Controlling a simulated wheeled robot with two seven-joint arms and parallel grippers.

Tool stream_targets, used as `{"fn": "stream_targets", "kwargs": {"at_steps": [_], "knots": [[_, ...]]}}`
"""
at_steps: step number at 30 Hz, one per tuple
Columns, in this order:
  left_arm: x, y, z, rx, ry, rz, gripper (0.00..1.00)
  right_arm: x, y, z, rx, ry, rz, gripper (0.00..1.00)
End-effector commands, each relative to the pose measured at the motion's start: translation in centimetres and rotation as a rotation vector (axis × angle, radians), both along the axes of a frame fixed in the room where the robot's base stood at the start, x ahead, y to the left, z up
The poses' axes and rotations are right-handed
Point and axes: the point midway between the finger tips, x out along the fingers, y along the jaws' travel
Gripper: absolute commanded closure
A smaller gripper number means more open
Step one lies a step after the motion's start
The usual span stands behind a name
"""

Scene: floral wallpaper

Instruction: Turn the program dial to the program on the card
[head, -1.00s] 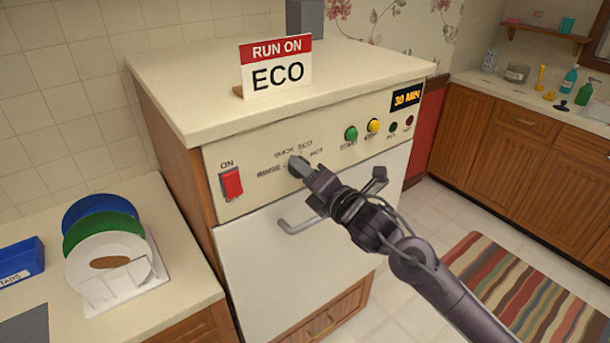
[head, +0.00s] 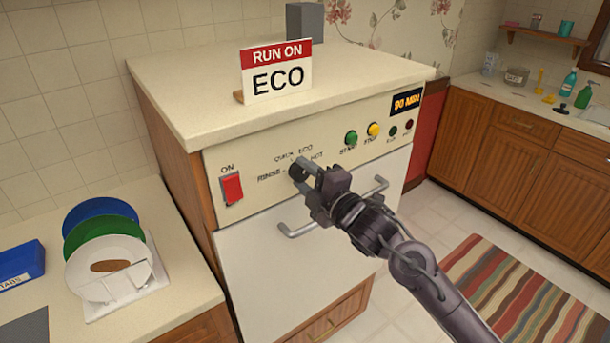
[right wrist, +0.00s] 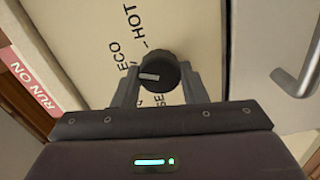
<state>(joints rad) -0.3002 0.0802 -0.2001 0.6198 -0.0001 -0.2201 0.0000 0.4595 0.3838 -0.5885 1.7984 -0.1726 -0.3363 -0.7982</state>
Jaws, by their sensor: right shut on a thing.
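The program dial (right wrist: 158,72) is a round black knob with a white mark, on the cream front panel of the machine (head: 255,214). Printed around it are RINSE, QUICK, ECO and HOT. In the right wrist view the white mark points left, roughly toward the ECO side; the exact tick is hard to tell. The card (head: 277,72) stands on the machine's top and reads RUN ON ECO. My right gripper (head: 307,178) is shut on the dial; its fingers (right wrist: 158,85) lie on either side of it. My left gripper is not in view.
The display (head: 406,101) reads 90 MIN. A red ON switch (head: 232,187), green START (head: 351,138) and yellow STOP (head: 374,130) buttons share the panel. The door handle (head: 300,230) sticks out below my gripper. Plates (head: 102,262) stand on the left counter.

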Motion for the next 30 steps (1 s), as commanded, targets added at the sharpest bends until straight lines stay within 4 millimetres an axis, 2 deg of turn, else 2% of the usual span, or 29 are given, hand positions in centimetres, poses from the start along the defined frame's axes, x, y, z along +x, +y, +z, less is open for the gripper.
{"fn": "stream_targets", "kwargs": {"at_steps": [15, 16, 21, 30], "knots": [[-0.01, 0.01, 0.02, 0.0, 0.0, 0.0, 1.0, 0.05, -0.09, -0.22, 0.015, 0.017, -0.002, 0.84], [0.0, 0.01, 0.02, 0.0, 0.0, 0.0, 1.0, 0.06, -0.09, -0.22, 0.015, 0.017, -0.002, 0.6], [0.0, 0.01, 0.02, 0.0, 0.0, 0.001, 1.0, 0.03, -0.06, -0.16, 0.016, 0.016, -0.002, 0.4], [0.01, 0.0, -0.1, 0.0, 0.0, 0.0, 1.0, -0.15, -0.16, -0.14, 0.016, 0.013, -0.001, 0.4]]}}
